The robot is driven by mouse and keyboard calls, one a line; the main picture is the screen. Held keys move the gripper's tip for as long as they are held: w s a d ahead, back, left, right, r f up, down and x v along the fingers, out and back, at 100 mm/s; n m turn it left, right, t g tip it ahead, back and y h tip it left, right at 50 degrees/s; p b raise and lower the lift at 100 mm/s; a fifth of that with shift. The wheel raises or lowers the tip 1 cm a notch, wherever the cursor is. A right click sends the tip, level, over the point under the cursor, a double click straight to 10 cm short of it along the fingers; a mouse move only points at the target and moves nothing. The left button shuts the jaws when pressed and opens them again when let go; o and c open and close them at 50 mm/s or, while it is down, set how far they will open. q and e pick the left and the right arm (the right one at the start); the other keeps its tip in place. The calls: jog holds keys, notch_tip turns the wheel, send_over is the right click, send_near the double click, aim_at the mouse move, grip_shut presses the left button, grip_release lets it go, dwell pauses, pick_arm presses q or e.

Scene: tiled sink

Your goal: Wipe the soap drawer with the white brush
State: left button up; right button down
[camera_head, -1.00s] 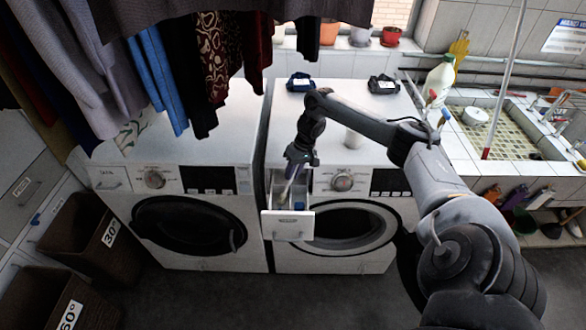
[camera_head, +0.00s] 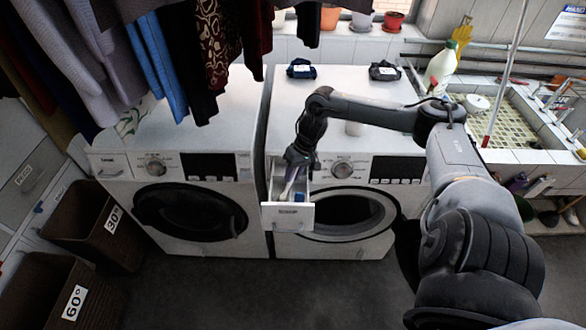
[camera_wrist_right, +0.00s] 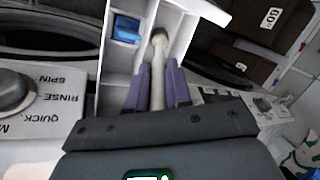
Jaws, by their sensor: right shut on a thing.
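The soap drawer (camera_head: 288,217) is pulled out at the front left of the right washing machine. My right gripper (camera_head: 292,176) is over the open drawer. In the right wrist view, the gripper's purple fingers (camera_wrist_right: 157,88) are shut on the pale handle of the white brush (camera_wrist_right: 158,70). The brush's darker end (camera_wrist_right: 159,34) points into a white compartment of the drawer (camera_wrist_right: 177,22); I cannot tell whether it touches the drawer. A blue piece (camera_wrist_right: 127,28) sits in the neighbouring compartment. My left gripper is not in view.
The right machine's round door (camera_head: 345,215) is below and right of the drawer. The left machine (camera_head: 190,200) stands beside it. Clothes (camera_head: 160,65) hang above the left machine. Two wicker baskets (camera_head: 95,225) stand at left. A tiled sink (camera_head: 500,122) is at right. The floor in front is clear.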

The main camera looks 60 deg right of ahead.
jog(key=shift+s+a, duration=0.1)
jog(key=shift+a, duration=0.25)
jog(key=shift+r, duration=0.1)
jog(key=shift+r, duration=3.1)
jog(key=shift+r, duration=1.45)
